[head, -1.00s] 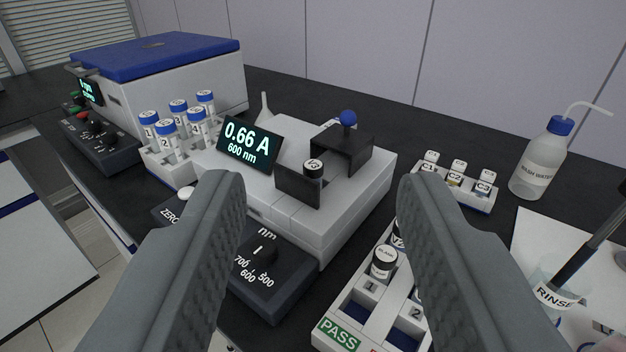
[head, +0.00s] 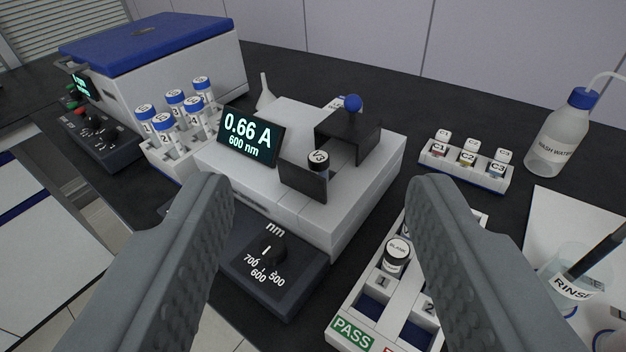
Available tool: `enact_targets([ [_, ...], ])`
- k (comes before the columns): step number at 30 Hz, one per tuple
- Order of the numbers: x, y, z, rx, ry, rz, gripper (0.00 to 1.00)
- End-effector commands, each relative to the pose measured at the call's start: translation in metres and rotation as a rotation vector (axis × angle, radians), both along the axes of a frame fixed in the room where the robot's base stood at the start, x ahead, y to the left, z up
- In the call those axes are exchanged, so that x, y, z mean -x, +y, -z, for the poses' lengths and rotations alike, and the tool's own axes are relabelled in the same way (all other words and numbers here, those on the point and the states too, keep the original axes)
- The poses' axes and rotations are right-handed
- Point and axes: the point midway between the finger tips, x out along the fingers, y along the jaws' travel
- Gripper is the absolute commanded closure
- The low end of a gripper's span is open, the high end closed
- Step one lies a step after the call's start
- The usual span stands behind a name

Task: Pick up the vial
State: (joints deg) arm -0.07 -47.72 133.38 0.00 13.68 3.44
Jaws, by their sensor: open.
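A black-capped vial marked V3 (head: 318,161) stands upright in the spectrophotometer (head: 350,205), behind a small dark panel (head: 303,181) that hides its lower part. The dark cover with a blue knob (head: 349,134) stands just behind it. The display (head: 251,135) reads 0.66 A, 600 nm. My gripper (head: 322,190) is open, its two grey fingers wide apart in the foreground, with the vial between them in the picture but farther away. Nothing is held.
A PASS tray (head: 352,333) with a BLANK vial (head: 396,254) lies at the lower right, partly behind my right finger. A C1–C3 rack (head: 466,174), wash bottle (head: 563,133) and RINSE beaker (head: 571,287) stand right. A blue-capped tube rack (head: 172,160) and blue-lidded machine (head: 150,60) stand left.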

Motion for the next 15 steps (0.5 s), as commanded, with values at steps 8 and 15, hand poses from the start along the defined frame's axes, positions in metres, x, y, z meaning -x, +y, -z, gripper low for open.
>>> enact_targets([
  [8, -0.058, 0.001, -0.014, -0.132, 0.26, 0.036, 0.49],
  [15, -0.102, 0.003, -0.019, -0.237, 0.484, 0.097, 0.49],
])
